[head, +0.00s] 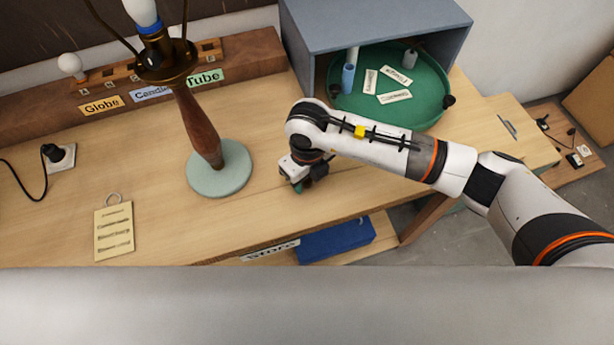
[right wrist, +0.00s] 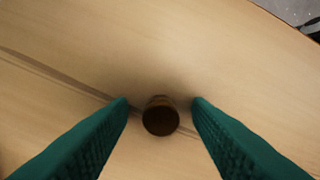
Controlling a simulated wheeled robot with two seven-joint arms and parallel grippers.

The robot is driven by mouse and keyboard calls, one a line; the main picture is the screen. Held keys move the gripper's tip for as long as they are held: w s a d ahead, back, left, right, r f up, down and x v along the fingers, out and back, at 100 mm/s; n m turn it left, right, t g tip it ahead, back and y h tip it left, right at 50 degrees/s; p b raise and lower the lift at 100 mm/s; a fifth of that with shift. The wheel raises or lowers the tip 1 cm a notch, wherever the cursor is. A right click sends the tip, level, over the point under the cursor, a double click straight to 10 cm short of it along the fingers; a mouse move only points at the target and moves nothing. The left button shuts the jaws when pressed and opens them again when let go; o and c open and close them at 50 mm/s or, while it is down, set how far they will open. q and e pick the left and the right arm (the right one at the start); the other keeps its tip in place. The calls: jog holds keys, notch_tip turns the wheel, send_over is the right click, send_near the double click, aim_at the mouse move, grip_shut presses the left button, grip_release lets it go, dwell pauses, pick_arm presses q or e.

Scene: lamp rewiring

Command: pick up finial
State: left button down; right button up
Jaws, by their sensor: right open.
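The finial (right wrist: 160,116) is a small, dark brown, round-topped piece on the wooden table. In the right wrist view it stands between the tips of my right gripper's green fingers, with a gap on each side. My right gripper (right wrist: 160,102) is open and points down at the table. In the head view my right gripper (head: 298,187) is low over the table, right of the lamp's pale round base, and the finial is hidden there behind it. My left gripper is not in view.
The lamp (head: 220,168) stands left of my right gripper. A green round tray (head: 428,112) with cards and small parts sits partly under a grey box (head: 375,25). A written tag (head: 114,231) lies at left. A blue case (head: 336,239) is below the table's front edge.

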grip_shut()
jog(key=shift+r, duration=0.15)
